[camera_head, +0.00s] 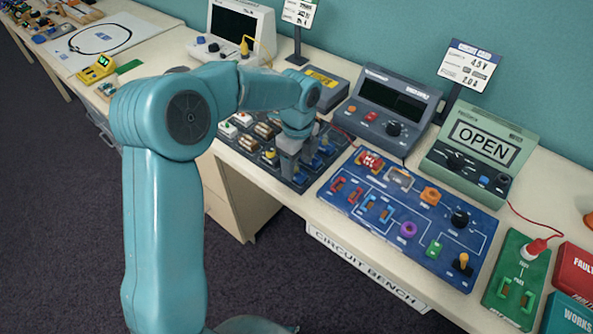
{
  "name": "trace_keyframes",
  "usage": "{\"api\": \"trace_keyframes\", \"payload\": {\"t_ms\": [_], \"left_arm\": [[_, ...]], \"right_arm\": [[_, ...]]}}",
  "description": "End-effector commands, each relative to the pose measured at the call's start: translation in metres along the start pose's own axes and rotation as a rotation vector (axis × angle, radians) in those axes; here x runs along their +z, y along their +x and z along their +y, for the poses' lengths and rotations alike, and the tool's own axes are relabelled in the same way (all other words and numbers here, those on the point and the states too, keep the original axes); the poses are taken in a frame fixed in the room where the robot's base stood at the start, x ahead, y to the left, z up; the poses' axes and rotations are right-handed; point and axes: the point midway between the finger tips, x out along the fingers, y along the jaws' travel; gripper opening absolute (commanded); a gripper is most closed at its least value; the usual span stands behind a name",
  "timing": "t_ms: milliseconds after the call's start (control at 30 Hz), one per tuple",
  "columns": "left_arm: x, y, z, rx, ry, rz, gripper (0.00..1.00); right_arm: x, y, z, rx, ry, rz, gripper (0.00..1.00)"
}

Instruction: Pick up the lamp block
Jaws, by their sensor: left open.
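My left arm reaches in over the bench, and my left gripper (295,172) points down over the right part of a dark parts tray (232,152). Its jaws are open, with grey fingers low among the blocks. Several small blocks sit in rows in the tray. One with a yellowish top (270,154) lies just left of the fingers; it may be the lamp block, but it is too small to be sure. Blue blocks (327,149) stand right of the fingers. The wrist and fingers hide part of the tray. My right gripper is out of view.
A blue circuit board (345,211) with coloured parts lies right of the tray. Behind stand a dark meter (385,100) and a green unit reading OPEN (480,142).

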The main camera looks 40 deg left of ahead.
Motion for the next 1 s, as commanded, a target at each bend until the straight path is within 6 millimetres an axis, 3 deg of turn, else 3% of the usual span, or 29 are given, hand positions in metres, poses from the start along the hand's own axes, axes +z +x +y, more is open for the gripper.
{"api": "trace_keyframes", "payload": {"t_ms": [200, 433, 600, 633, 1000], "left_arm": [[-0.001, 0.026, -0.001, 0.002, -0.001, 0.001, 0.62], [-0.001, 0.028, -0.002, 0.0, -0.001, 0.0, 0.62], [-0.001, 0.027, -0.002, 0.0, -0.001, 0.0, 0.06], [-0.001, 0.027, -0.002, 0.0, -0.001, 0.0, 0.01], [-0.001, 0.022, -0.002, -0.003, -0.001, 0.0, 0.01]], "right_arm": [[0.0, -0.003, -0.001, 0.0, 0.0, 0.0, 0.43], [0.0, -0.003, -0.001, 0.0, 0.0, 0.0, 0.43], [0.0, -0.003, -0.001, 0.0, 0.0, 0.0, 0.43], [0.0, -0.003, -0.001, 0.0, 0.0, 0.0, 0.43], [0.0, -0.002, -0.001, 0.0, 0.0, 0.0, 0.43]]}}
